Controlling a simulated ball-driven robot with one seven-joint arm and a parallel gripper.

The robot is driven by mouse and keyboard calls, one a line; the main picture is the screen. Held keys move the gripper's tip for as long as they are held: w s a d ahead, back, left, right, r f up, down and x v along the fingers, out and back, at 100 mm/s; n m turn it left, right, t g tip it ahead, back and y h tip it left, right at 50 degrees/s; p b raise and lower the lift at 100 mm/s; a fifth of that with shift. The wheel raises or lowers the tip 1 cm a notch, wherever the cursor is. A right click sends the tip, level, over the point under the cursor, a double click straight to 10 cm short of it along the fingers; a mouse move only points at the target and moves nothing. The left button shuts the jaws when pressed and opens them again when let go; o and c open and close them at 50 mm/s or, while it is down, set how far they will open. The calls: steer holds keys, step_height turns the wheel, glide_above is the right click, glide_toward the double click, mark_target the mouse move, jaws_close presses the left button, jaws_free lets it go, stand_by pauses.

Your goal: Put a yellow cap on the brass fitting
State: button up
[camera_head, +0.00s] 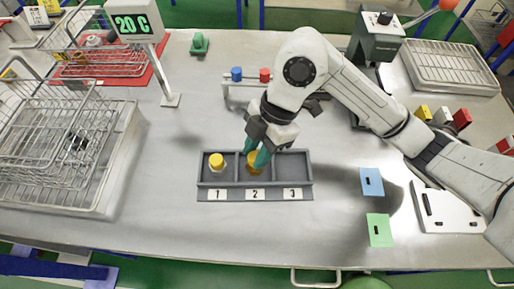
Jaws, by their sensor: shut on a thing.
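A grey tray (211,181) with three compartments, labelled 1, 2 and 3, sits mid-table. Compartment 1 holds a small fitting with a yellow cap (216,160) on top. Compartment 2 holds a golden-yellow piece (254,168), partly hidden by my fingers. I cannot tell the brass fitting and a yellow cap apart there. My gripper (257,158), with teal fingers, reaches down into compartment 2 and is shut on this piece. Compartment 3 looks empty. Behind, a rack holds a blue cap (236,73) and a red cap (265,75); my arm hides its right part.
Wire baskets (50,145) fill the left side, near a display reading 20 C (133,24). A green piece (199,43) stands at the back. Blue (371,182) and green (380,230) cards lie on the right. The table in front of the tray is clear.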

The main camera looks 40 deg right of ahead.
steer(key=shift+f+b, duration=0.65)
steer(key=shift+f, duration=0.05)
stand_by(0.4)
steer(key=o, duration=1.1)
steer(key=shift+o, duration=0.2)
steer(key=o, duration=0.3)
steer(key=shift+o, duration=0.2)
steer(key=shift+r, duration=0.15)
steer(key=shift+r+p, duration=2.6)
steer(key=shift+r, duration=0.8)
